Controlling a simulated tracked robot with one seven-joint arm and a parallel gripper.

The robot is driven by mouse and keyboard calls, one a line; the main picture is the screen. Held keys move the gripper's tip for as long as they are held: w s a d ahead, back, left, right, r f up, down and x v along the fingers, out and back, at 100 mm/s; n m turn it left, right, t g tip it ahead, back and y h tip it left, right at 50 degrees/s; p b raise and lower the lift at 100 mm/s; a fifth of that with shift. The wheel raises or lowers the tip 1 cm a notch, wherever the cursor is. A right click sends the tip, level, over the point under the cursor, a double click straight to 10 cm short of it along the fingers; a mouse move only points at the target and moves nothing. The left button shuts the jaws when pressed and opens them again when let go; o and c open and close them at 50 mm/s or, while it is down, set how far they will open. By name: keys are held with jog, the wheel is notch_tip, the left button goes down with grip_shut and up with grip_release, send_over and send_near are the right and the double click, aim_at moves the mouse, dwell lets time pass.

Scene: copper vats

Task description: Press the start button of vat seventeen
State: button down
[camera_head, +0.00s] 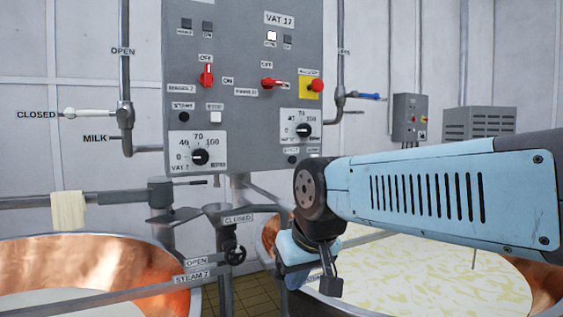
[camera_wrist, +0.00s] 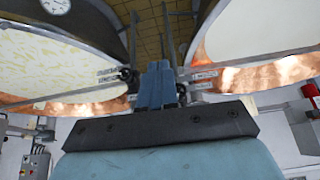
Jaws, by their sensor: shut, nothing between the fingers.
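The grey control panel (camera_head: 240,125) stands upright in the head view, its right half labelled VAT 17 (camera_head: 279,19). A small dark round button (camera_head: 292,159) sits low on that half, under a small label that looks like START. My arm covers the panel's lower right corner, just right of this button. A dial (camera_head: 302,130) is above it. My gripper (camera_head: 305,272) hangs below the panel, apart from it, over the right vat's rim. In the wrist view its blue fingers (camera_wrist: 158,72) are together and empty.
A red rotary switch (camera_head: 271,83) and a red mushroom button on yellow (camera_head: 316,86) sit higher on the right half. The left half carries another set of controls, including a dial (camera_head: 200,156). Copper vats (camera_head: 90,262) and pipes with valves (camera_head: 235,255) lie below.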

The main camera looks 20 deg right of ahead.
aim_at(292, 159)
jog(key=w+d+r+m+t, duration=0.1)
jog(key=w+d+r+m, duration=0.15)
jog(key=w+r, duration=0.35)
jog(key=w+d+r+m, duration=0.1)
jog(key=w+d+r, duration=0.2)
jog(key=w, duration=0.5)
jog(key=w+d+r+m+t, duration=0.2)
jog(key=w+d+r+m, duration=0.2)
jog(key=w+d, duration=0.9)
notch_tip(292, 159, up, 3)
jog(key=shift+w+d+r+h, duration=0.15)
jog(key=shift+w+d+h, duration=0.15)
jog(key=shift+d, duration=0.75)
jog(key=shift+w+m, duration=0.15)
jog(key=shift+m, duration=0.1)
jog(key=shift+w+a, duration=0.2)
jog(key=shift+w, duration=4.1)
jog(key=shift+w, duration=0.1)
jog(key=shift+w, duration=0.25)
